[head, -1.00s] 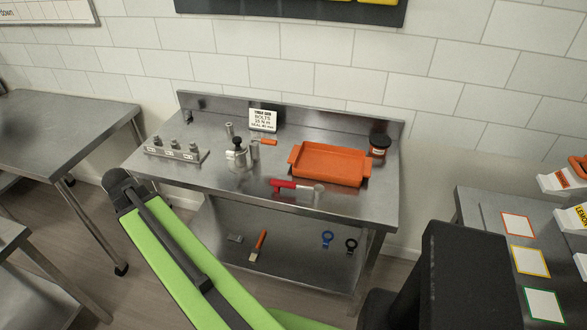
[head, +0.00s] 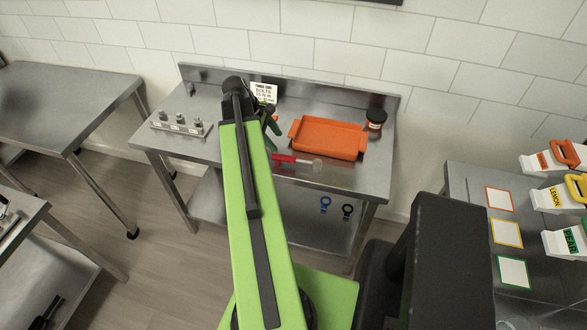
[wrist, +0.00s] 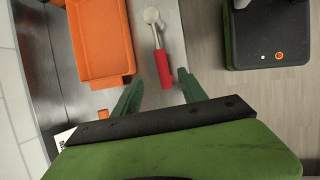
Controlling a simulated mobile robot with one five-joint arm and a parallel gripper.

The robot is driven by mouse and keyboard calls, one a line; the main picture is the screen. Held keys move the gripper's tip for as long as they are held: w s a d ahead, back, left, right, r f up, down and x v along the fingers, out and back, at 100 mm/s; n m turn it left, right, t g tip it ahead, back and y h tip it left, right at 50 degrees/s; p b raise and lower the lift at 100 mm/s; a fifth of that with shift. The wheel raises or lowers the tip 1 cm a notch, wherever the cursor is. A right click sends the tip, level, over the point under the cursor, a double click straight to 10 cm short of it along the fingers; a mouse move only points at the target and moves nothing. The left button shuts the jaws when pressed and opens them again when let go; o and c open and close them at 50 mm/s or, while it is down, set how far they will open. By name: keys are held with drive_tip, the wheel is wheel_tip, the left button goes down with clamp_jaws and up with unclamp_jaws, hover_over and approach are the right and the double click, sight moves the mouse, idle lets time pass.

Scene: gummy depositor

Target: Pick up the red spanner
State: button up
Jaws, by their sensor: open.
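The red spanner (head: 284,158) lies on the steel table near its front edge, in front of the orange tray. In the wrist view the spanner (wrist: 162,66) has a red handle pointing toward my gripper and a round silver head at the far end. My gripper (wrist: 160,88) is open and empty, with its two green fingers spread either side of the line of the handle. In the head view my gripper (head: 271,122) is over the table, partly hidden by my arm.
The orange tray (head: 329,120) stands right behind the spanner. A dark jar (head: 375,119) stands at the tray's right. A bolt block (head: 180,124) is on the table's left. A white sign (head: 263,91) stands at the back.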

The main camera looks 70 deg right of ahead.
sight(289, 157)
drive_tip(key=b+x, duration=0.4)
drive_tip(key=x, duration=0.2)
drive_tip(key=shift+f, duration=0.3)
drive_tip(key=shift+s+f+b, duration=0.1)
drive_tip(key=shift+s+b, duration=0.05)
drive_tip(key=shift+b, duration=0.15)
drive_tip(key=b+x, duration=0.4)
drive_tip(key=x, duration=0.1)
drive_tip(key=shift+s+a+b, duration=0.1)
drive_tip(key=shift+s+b, duration=0.1)
drive_tip(key=shift+b, duration=0.1)
clamp_jaws()
